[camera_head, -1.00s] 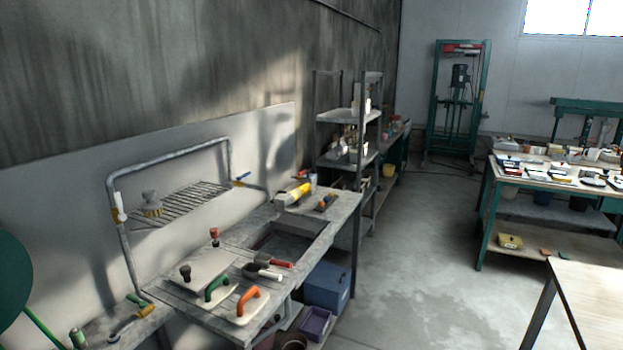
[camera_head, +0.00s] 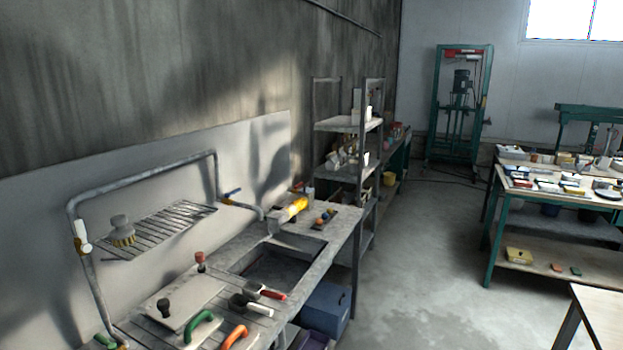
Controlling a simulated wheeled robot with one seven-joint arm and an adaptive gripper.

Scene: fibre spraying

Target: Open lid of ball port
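I see no part that I can tell for sure as the ball port or its lid. My gripper is not in view.
A rectangular sink (camera_head: 275,262) is set in the bench, below a bent pipe (camera_head: 150,178) and wire rack (camera_head: 165,228). Grey shelves (camera_head: 345,172) stand beyond. A laden table (camera_head: 515,200) and a pale tabletop (camera_head: 602,312) stand right. Concrete floor (camera_head: 430,270) between is clear.

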